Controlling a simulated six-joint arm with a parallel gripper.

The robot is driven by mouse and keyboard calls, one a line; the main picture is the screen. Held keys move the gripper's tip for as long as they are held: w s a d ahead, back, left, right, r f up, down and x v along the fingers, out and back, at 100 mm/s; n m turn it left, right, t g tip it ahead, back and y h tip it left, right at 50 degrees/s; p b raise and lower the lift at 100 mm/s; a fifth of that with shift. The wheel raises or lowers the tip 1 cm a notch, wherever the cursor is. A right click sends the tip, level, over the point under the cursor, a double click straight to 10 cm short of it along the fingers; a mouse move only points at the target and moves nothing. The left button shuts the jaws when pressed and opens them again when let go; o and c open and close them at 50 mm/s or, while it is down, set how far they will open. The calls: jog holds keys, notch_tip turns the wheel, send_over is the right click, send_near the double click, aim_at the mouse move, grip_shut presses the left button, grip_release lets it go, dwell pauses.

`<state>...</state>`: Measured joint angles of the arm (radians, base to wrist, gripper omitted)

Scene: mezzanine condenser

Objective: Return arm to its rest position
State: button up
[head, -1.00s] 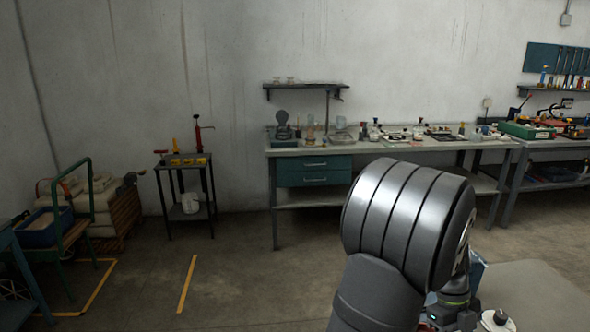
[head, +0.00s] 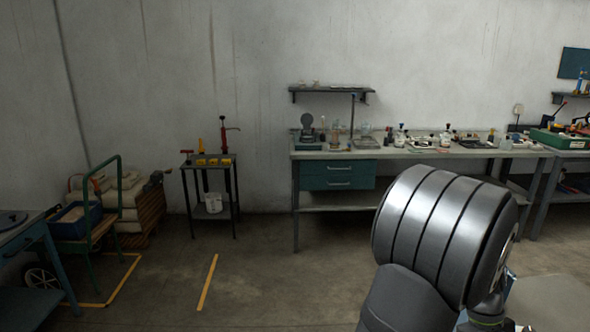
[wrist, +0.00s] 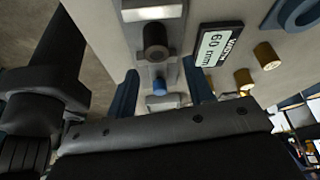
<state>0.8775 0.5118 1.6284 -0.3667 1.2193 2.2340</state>
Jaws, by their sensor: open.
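My gripper (wrist: 160,72) shows in the wrist view as two dark blue fingers standing apart above a black body. Nothing is clearly held between them. A small blue-tipped part and a black round knob (wrist: 155,50) show in and beyond the gap; I cannot tell how far off they are. In the head view my dark grey arm link fills the lower right, and the gripper is hidden behind it or out of frame.
In the wrist view a pale panel carries a "60 mm" label (wrist: 212,50) and brass fittings (wrist: 266,55). In the head view a long bench (head: 440,153) stands along the wall, with a small stand (head: 207,160) and a green cart (head: 104,225) to its left.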

notch_tip(320, 180, down, 3)
jog(key=d+v, duration=0.1)
jog(key=v, duration=1)
jog(key=x, duration=0.7)
jog(key=a+x, duration=0.1)
jog(key=x, duration=0.3)
jog(key=shift+f, duration=0.3)
notch_tip(320, 180, up, 4)
jog(key=shift+f, duration=0.2)
jog(key=s+r, duration=0.7)
jog(key=s, duration=0.5)
jog(key=w+d+f+n+t+h, duration=0.1)
jog(key=w+d+n+t+h, duration=0.2)
jog(key=n, duration=1.7)
jog(key=shift+w+d+f+t, duration=0.4)
jog(key=shift+w+d+t, duration=1.2)
jog(key=shift+w+d, duration=1.4)
